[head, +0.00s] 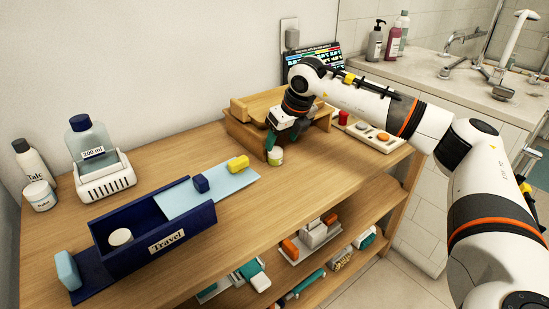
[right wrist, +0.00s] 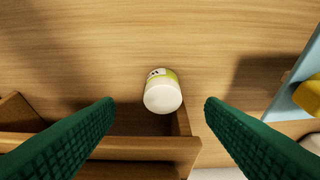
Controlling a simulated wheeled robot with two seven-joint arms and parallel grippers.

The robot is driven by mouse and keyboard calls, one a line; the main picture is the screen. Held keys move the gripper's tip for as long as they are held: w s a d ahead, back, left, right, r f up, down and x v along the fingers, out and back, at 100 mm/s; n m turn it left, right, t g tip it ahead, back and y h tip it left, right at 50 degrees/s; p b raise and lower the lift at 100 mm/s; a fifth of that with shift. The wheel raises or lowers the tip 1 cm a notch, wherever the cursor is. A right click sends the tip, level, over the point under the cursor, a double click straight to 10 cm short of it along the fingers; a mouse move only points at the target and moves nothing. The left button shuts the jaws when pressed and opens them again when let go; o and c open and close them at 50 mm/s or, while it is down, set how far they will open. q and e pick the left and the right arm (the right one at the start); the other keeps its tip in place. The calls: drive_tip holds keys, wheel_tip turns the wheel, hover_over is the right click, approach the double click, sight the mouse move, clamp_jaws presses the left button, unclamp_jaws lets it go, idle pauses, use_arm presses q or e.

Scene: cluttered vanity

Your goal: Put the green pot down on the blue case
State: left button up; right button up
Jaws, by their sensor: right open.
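The green pot (head: 275,156) is a small jar with a white lid and a yellow-green label. It stands on the wooden counter by the front of a wooden box; it also shows in the right wrist view (right wrist: 162,93). My right gripper (head: 271,146) is above it and open, with one green finger on each side of the pot in the wrist view and a gap to both. The blue case (head: 178,245) is a dark blue open box marked "Travel" at the front left, with a white round item inside. My left gripper is out of view.
The wooden box (head: 243,132) stands close behind the pot. A bottle (head: 90,142) in a white tray stands left. Bare counter lies in front.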

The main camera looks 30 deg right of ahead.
sight(277, 151)
drive_tip(key=x, duration=0.6)
drive_tip(key=shift+a+b, duration=0.15)
drive_tip(key=shift+b, duration=0.15)
drive_tip(key=shift+f, duration=0.1)
drive_tip(key=c, duration=1)
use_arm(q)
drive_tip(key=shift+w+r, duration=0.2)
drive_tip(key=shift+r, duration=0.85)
use_arm(e)
drive_tip(key=shift+c, duration=0.7)
drive_tip(key=shift+r, duration=0.2)
